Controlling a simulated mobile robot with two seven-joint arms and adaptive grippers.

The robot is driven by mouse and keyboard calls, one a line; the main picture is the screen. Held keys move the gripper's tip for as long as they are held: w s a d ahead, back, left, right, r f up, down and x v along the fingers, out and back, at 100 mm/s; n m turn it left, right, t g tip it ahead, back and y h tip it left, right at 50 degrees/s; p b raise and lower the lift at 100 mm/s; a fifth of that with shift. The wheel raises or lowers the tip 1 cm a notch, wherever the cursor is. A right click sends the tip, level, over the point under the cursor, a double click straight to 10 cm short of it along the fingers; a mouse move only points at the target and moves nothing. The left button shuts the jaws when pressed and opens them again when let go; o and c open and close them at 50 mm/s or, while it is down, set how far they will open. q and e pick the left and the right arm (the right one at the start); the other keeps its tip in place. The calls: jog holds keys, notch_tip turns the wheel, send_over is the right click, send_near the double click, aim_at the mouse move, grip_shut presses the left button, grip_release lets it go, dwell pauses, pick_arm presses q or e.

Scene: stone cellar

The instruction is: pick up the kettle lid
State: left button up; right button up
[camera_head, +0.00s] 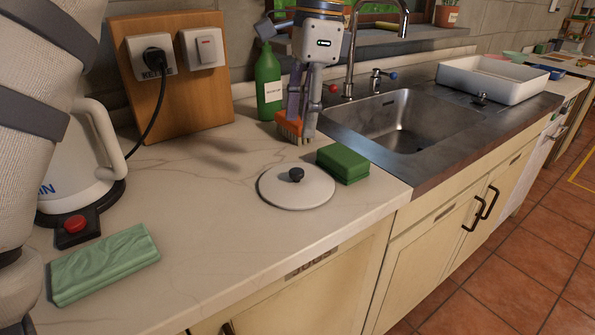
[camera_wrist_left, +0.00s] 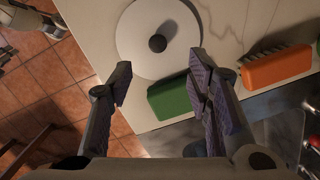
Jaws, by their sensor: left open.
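The kettle lid (camera_head: 312,192) is a flat white disc with a black knob (camera_head: 297,175). It lies on the pale marble counter, left of a green sponge. My left gripper (camera_head: 302,118) is above the counter behind the lid, pointing down, open and empty, apart from the lid. In the left wrist view the lid (camera_wrist_left: 140,55) lies at the top, its knob showing above the gap between the open fingers (camera_wrist_left: 162,84). The white kettle (camera_head: 72,165) stands at the left on its black base, partly hidden by my arm. My right gripper is not in view.
A green sponge (camera_head: 342,163) lies close to the lid's right. An orange brush (camera_head: 291,127) and green bottle (camera_head: 268,85) stand behind. A folded green cloth (camera_head: 103,262) lies front left. The sink (camera_head: 405,120) is right. The counter left of the lid is clear.

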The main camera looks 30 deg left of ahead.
aim_at(297, 171)
pick_arm(q)
jog(key=f, duration=0.6)
jog(key=s+f, duration=0.1)
jog(key=f, duration=0.2)
jog(key=shift+a+f+p, duration=0.3)
grip_shut()
